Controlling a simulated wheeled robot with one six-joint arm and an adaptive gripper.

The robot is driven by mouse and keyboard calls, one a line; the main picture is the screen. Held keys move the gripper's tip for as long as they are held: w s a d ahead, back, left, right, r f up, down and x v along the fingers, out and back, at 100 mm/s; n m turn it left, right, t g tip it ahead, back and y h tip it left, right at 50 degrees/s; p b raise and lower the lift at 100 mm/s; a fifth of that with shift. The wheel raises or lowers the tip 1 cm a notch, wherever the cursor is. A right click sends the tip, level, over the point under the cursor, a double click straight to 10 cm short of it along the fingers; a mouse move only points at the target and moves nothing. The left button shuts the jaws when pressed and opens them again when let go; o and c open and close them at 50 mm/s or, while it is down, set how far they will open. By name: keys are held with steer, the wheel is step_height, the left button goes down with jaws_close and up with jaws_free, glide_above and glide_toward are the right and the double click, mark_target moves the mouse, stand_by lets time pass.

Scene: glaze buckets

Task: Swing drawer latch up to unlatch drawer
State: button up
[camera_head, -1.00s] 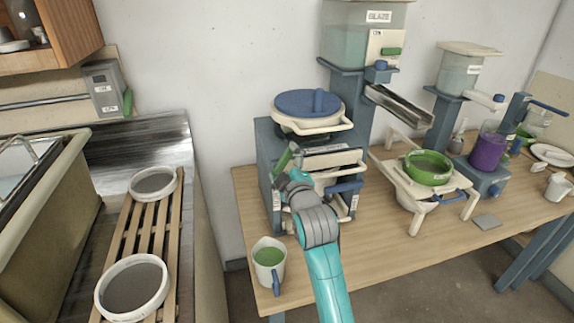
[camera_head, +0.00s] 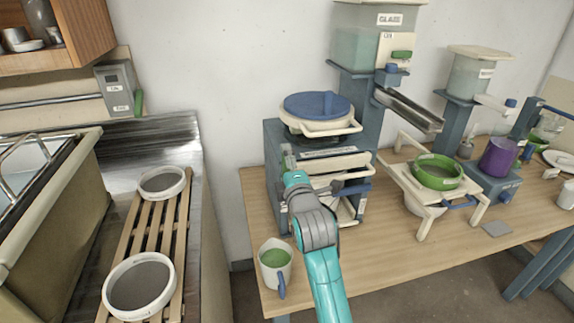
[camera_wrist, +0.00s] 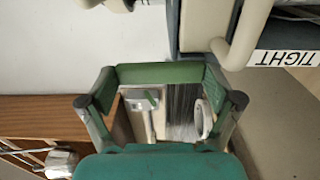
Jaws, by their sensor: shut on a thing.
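The blue-grey drawer unit (camera_head: 274,160) stands on the wooden table, with a blue lid on top and cream handles across its front. My gripper (camera_head: 289,158) is at the left side of its front; my teal arm comes up from below. In the wrist view a green bar, seemingly the drawer latch (camera_wrist: 160,73), spans the gap between my two fingers, and my gripper is shut on it. The unit's edge with a TIGHT label (camera_wrist: 284,58) is at the upper right there. In the head view my wrist covers part of the drawer front, and the latch's exact angle is hard to tell.
A mug of green glaze (camera_head: 275,262) stands at the table's front left corner. Sieves rest on a slatted rack (camera_head: 150,225) at left.

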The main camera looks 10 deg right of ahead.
steer(key=shift+f, duration=0.1)
steer(key=o, duration=1.4)
steer(key=shift+s, duration=0.1)
steer(key=s, duration=1.1)
steer(key=shift+s, duration=0.4)
